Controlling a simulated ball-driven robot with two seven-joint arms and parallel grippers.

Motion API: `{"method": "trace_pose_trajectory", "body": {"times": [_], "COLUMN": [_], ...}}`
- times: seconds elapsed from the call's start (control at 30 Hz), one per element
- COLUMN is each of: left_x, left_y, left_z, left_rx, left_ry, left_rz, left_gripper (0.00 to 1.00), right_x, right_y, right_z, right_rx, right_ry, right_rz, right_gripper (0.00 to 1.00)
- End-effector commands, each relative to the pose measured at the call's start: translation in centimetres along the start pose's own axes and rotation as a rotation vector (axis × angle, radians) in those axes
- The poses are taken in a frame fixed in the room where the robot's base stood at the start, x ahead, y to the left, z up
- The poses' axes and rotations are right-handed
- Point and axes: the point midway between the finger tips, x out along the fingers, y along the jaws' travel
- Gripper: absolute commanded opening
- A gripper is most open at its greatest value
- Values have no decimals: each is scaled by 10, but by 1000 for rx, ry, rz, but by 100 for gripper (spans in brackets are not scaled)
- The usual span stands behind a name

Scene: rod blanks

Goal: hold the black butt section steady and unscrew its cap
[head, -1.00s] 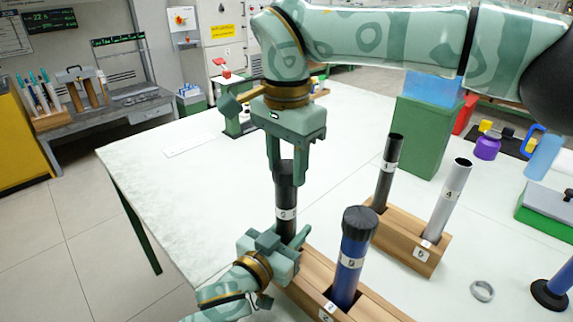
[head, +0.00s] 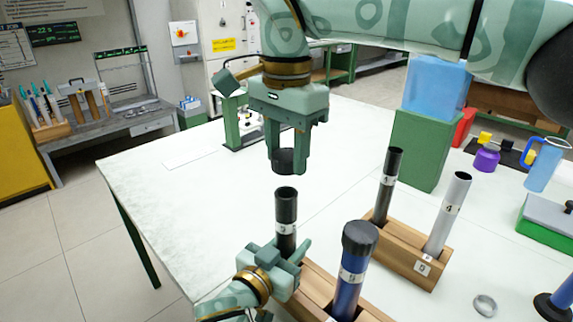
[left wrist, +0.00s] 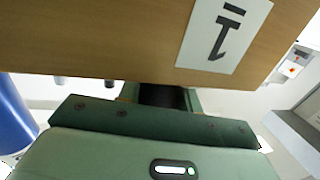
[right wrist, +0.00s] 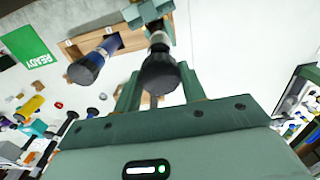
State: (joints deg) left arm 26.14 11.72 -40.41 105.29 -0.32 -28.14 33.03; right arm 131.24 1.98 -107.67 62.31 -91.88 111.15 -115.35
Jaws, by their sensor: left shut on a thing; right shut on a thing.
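The black butt section (head: 286,207) stands upright in the front wooden rack, its open top end showing. My left gripper (head: 283,257) is shut around its lower part, just above the rack; the left wrist view (left wrist: 165,97) shows a dark strip of the section between the jaws. The black cap (head: 287,161) is off the section, with a clear gap between them. My right gripper (head: 287,150) is shut on the cap and holds it above the section. In the right wrist view the cap (right wrist: 159,73) sits between the fingers.
A blue section with a dark cap (head: 350,265) stands close by in the same rack (head: 318,282). A second rack (head: 410,255) behind holds a black and a grey tube. A metal ring (head: 485,305) lies at right. The table's left side is mostly clear.

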Motion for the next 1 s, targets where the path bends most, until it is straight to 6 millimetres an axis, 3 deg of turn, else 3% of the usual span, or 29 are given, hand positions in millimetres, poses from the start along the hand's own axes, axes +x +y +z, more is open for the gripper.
{"method": "trace_pose_trajectory", "body": {"times": [0.27,0.3,0.37,0.73,1.0], "left_x": [0,0,0,-7,-64], "left_y": [0,0,0,0,0], "left_z": [0,0,0,-1,-4], "left_rx": [0,0,0,0,1], "left_ry": [-1,-1,-1,0,-1], "left_rz": [0,0,0,0,-1], "left_gripper": [0,43,60,60,60], "right_x": [-6,-6,-6,-11,-42], "right_y": [0,0,0,1,6], "right_z": [0,0,0,1,6], "right_rx": [0,0,0,0,0], "right_ry": [-1,-1,-1,1,16], "right_rz": [1,1,1,-2,-17], "right_gripper": [14,14,14,14,14]}}
